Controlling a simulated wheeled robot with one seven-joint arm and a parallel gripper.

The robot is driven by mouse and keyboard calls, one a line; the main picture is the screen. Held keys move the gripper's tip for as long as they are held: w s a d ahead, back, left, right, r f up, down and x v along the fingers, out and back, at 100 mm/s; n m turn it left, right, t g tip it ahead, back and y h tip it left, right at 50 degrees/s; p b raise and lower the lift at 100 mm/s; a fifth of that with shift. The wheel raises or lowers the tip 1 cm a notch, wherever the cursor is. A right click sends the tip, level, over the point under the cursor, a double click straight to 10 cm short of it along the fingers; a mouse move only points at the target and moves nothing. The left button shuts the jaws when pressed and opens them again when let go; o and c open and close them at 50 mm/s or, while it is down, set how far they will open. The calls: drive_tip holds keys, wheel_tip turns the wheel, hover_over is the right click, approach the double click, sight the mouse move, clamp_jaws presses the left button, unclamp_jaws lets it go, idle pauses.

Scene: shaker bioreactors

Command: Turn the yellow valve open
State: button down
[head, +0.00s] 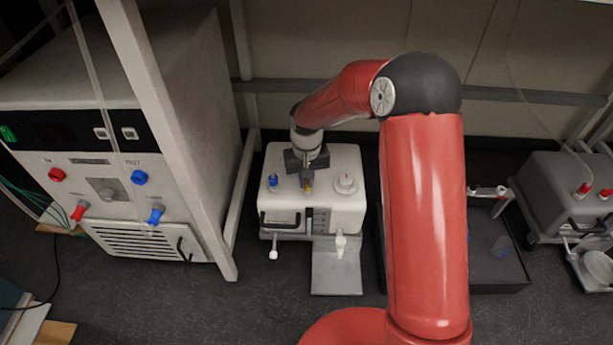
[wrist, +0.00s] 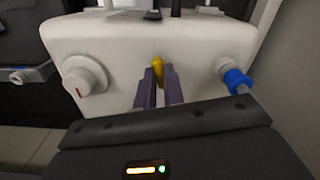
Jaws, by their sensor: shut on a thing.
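The yellow valve (wrist: 158,66) shows between my gripper's fingertips in the wrist view, on the top of a white device (wrist: 110,40). A small yellow part of the valve (head: 308,188) also shows below my gripper in the head view. My gripper (wrist: 159,82) points down at the valve and is shut on it, with one finger on each side. The fingers hide part of the valve, so its exact angle is hard to tell. The white device (head: 340,212) stands on the dark surface in the head view.
A blue valve (head: 272,181) and a white knob (head: 346,183) flank the yellow valve. A large cabinet (head: 110,210) with red and blue fittings and a white frame post (head: 180,140) stand left. A dark tray (head: 500,288) and a grey device (head: 560,190) are right.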

drive_tip(key=n+p, duration=0.3)
drive_tip(key=n, duration=0.4)
drive_tip(key=shift+r, duration=0.15)
drive_tip(key=n+p, duration=0.2)
drive_tip(key=n, duration=0.2)
drive_tip(key=shift+n+p, duration=0.8)
drive_tip(key=shift+n, duration=1.2)
drive_tip(key=c, duration=1.5)
unclamp_jaws()
drive_tip(key=shift+f, duration=0.2)
